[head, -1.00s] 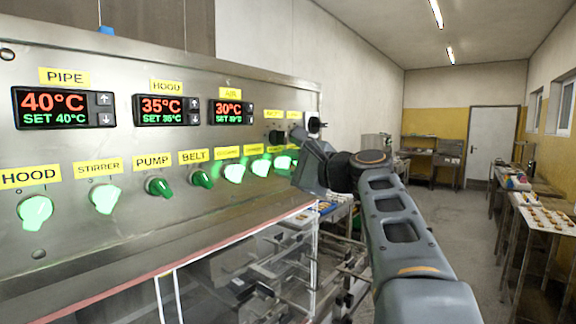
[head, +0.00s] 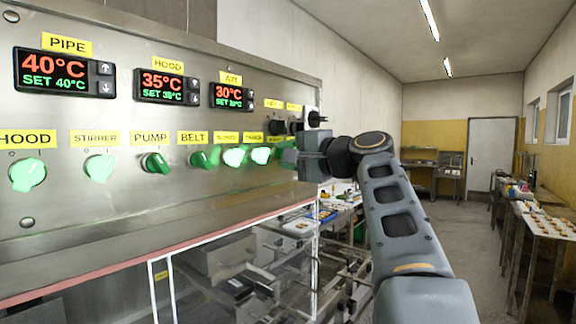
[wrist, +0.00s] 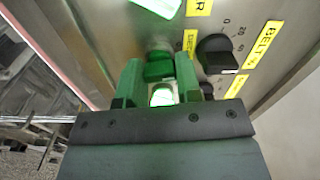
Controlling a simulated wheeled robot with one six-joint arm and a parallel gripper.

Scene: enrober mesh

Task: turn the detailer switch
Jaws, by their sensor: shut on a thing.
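The detailer switch appears to be the green knob (wrist: 158,70) between my fingertips in the wrist view; the label beside it is too blurred to read in full. My gripper (wrist: 159,78) is shut on this knob, one finger on each side, at the panel. A bright green-lit patch shows between the fingers, nearer the palm. In the head view my gripper (head: 291,158) meets the right end of the switch row, and its own body hides the held knob there.
Lit green switches, including the hood (head: 27,174) and stirrer (head: 99,167), share the steel panel with darker pump (head: 155,163) and belt (head: 204,158) knobs. A black dial (wrist: 216,55) sits close beside my gripper. The aisle floor (head: 440,230) is clear.

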